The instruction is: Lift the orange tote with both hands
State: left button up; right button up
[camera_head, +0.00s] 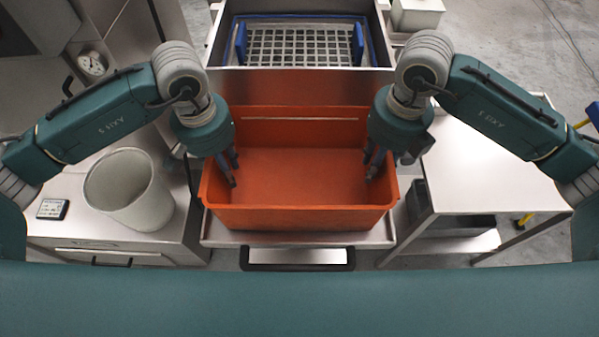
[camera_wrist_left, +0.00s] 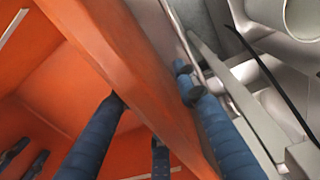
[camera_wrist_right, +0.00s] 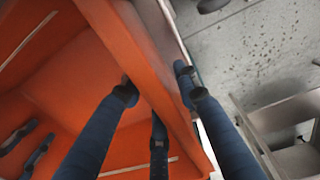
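The orange tote (camera_head: 298,219) is a wide open box that stands level on a metal platform and looks empty inside. My left gripper (camera_head: 222,168) is at its left wall, with fingers inside the tote. In the left wrist view the orange wall (camera_wrist_left: 150,85) runs between blue fingers on both sides. My right gripper (camera_head: 382,165) is at the right wall in the same way, and the right wrist view shows that wall (camera_wrist_right: 140,60) between its fingers. Both grippers look open around the walls. Finger contact is hard to see.
A metal bin with a grid (camera_head: 305,47) stands right behind the tote. A grey bucket (camera_head: 130,190) and a small display (camera_head: 52,209) are on the left counter. A bare metal table (camera_head: 485,165) stands at the right. The platform (camera_head: 300,238) shows at the tote's front.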

pick_arm(q)
grip_shut()
pick_arm(e)
grip_shut()
pick_arm(q)
jog(key=shift+r, duration=0.15)
pick_arm(e)
jog(key=shift+r, duration=0.1)
